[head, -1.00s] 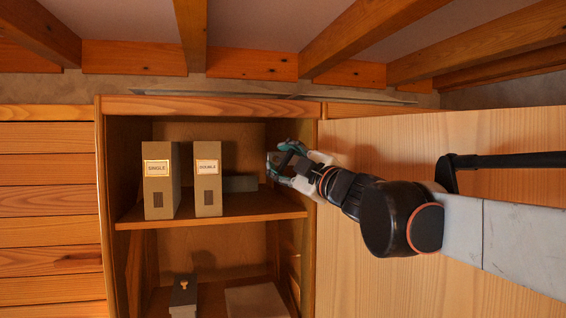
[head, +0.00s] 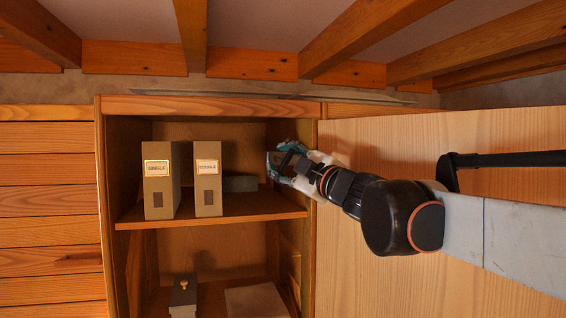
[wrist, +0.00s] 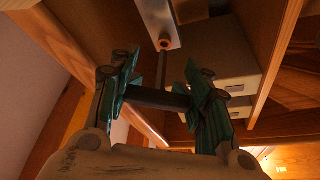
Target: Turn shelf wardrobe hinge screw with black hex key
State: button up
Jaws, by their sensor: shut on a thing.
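My gripper (wrist: 160,98) is shut on the black hex key (wrist: 161,68), whose dark grip bar lies crosswise between the teal fingers. The key's thin shaft runs up the wrist view to a copper-coloured hinge screw (wrist: 164,43). The shaft's tip appears to be at the screw, but I cannot tell how deep it sits. The screw is at the end of a pale metal hinge plate (wrist: 157,16) on the cabinet wall. In the head view my gripper (head: 278,165) is inside the upper compartment's right side, by the open door; the screw is hidden there.
Two upright box files labelled SINGLE (head: 158,190) and DOUBLE (head: 208,190) stand on the shelf (head: 250,214), left of my gripper. A dark grey box (head: 240,184) lies behind. The wooden door (head: 345,250) stands beside my arm. Ceiling beams (head: 350,35) run above.

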jog(key=shift+w+a, duration=0.25)
jog(key=shift+w, duration=0.7)
dwell(0.3)
jog(key=m+t, duration=0.1)
jog(key=m, duration=0.2)
jog(key=m+t+h, duration=0.1)
jog(key=m, duration=0.3)
jog(key=shift+a+m+t, duration=0.1)
jog(key=shift+m+t, duration=0.2)
jog(key=shift+f+m+t+h, duration=0.1)
jog(key=shift+m+t+h, duration=0.25)
jog(key=shift+m+h, duration=0.85)
jog(key=shift+r+m+t+h, duration=0.1)
jog(key=shift+m+t+h, duration=0.3)
jog(key=shift+m, duration=1.6)
jog(key=shift+f+m+t+h, duration=0.1)
jog(key=shift+m+t+h, duration=0.25)
jog(key=shift+m+h, duration=0.85)
jog(key=shift+y, duration=0.6)
jog(key=shift+n, duration=0.5)
jog(key=shift+s, duration=0.1)
jog(key=shift+s+d, duration=0.35)
jog(key=shift+s, duration=0.5)
jog(key=shift+y, duration=0.3)
